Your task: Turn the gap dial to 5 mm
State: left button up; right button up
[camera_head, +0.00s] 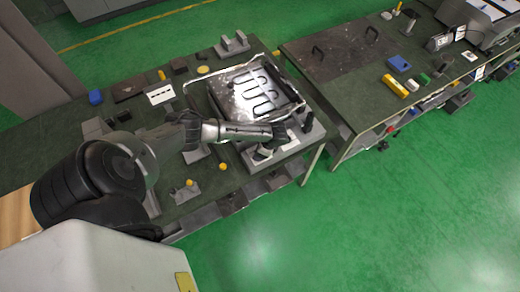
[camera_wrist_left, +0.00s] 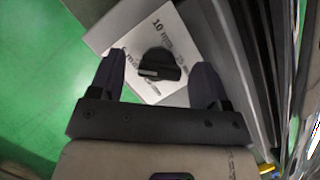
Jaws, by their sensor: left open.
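The gap dial (camera_wrist_left: 160,65) is a round black knob with a pale pointer mark on its left side. It sits on a white label plate (camera_wrist_left: 178,28) that reads "10 mm" at the top, with partly hidden mm labels at left and right. The left label's number is hard to read; the pale mark lies on that side. In the head view my left gripper (camera_head: 268,146) is at the fixture's front edge and the dial cannot be made out. My right gripper is not in view.
A metal tray with a dark looped heating element (camera_head: 258,92) lies on the fixture beyond my gripper. Small yellow knobs (camera_head: 222,166) and grey blocks stand on the green bench. A second bench (camera_head: 350,85) is at the right across a narrow gap.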

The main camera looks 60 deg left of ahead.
pick_arm(q)
jog(key=v, duration=1.3)
jog(key=shift+r, duration=0.45)
jog(key=shift+w, duration=0.1)
